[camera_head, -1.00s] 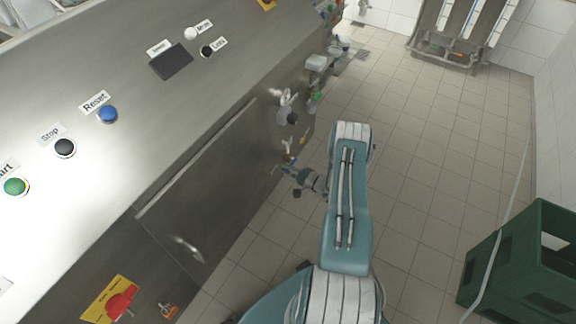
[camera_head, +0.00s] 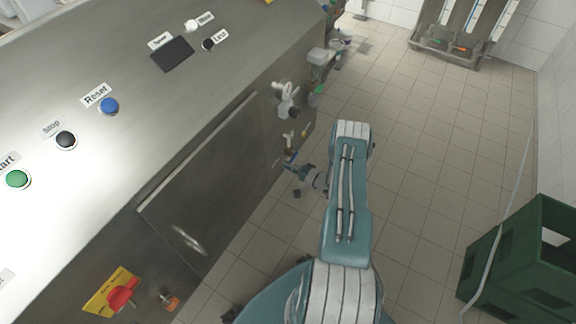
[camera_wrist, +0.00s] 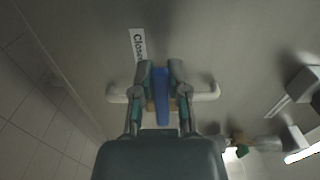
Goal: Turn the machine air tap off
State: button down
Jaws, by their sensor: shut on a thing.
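The air tap on the machine's side has a blue lever (camera_wrist: 161,98) with a pale horizontal pipe (camera_wrist: 205,92) running out to both sides of it in the wrist view. My gripper (camera_wrist: 160,76) has a finger on each side of the blue lever and is shut on it. A white label (camera_wrist: 137,44) reading "Close…" is beside the tap, its lower end hidden by a finger. In the head view my gripper (camera_head: 292,166) is at the lower right side of the machine (camera_head: 225,150), and the tap is small and mostly hidden there.
Other valves and fittings (camera_head: 287,98) stick out of the machine further along. A red switch on a yellow plate (camera_head: 121,297) is on the near side. A green crate (camera_head: 520,262) stands at right. The tiled floor (camera_head: 440,150) between is clear.

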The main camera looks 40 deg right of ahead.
jog(key=c, duration=0.7)
grip_release()
jog(key=shift+a+f, duration=0.25)
jog(key=shift+o, duration=0.4)
jog(key=shift+d+r, duration=0.1)
jog(key=v, duration=1.2)
jog(key=shift+d, duration=0.1)
